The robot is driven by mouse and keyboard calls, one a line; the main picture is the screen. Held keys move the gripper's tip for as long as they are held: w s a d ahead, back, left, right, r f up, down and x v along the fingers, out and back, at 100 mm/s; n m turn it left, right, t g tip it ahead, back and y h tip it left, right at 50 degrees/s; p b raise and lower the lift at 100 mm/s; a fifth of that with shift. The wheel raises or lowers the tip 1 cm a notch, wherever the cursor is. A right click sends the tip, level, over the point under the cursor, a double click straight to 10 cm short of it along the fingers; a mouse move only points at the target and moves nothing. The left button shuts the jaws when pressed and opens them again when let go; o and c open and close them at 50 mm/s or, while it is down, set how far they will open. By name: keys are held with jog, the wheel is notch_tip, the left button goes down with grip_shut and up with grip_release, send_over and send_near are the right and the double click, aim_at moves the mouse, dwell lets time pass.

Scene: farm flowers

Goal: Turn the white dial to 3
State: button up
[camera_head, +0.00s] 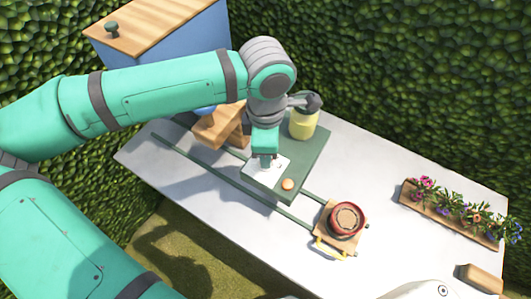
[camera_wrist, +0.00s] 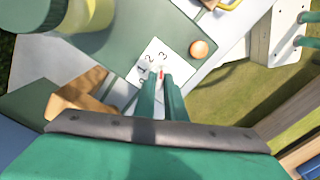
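A white number plate (camera_head: 277,178) lies on the green board and shows a row of digits beside the dial in the wrist view (camera_wrist: 133,77). The white dial (camera_wrist: 160,74) has a red mark that points towards the 3. My gripper (camera_head: 266,161) is over the plate, pointing down. In the wrist view its two green fingers (camera_wrist: 160,80) are close together with a narrow gap, one on each side of the dial, and look shut on it. The fingers hide most of the dial and the lower part of the plate.
An orange-brown round button (camera_head: 288,184) sits beside the plate. A jar of yellow liquid (camera_head: 303,124) and a wooden block stand (camera_head: 219,127) are close to my gripper. A red pot (camera_head: 347,218) sits on a wooden carrier at the rails' end. A flower planter (camera_head: 450,213) is at right.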

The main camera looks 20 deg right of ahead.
jog(key=o, duration=0.4)
jog(key=shift+d, duration=0.15)
jog(key=shift+c, duration=0.2)
jog(key=shift+r, duration=0.15)
notch_tip(320, 180, up, 11)
jog(key=shift+f, duration=0.2)
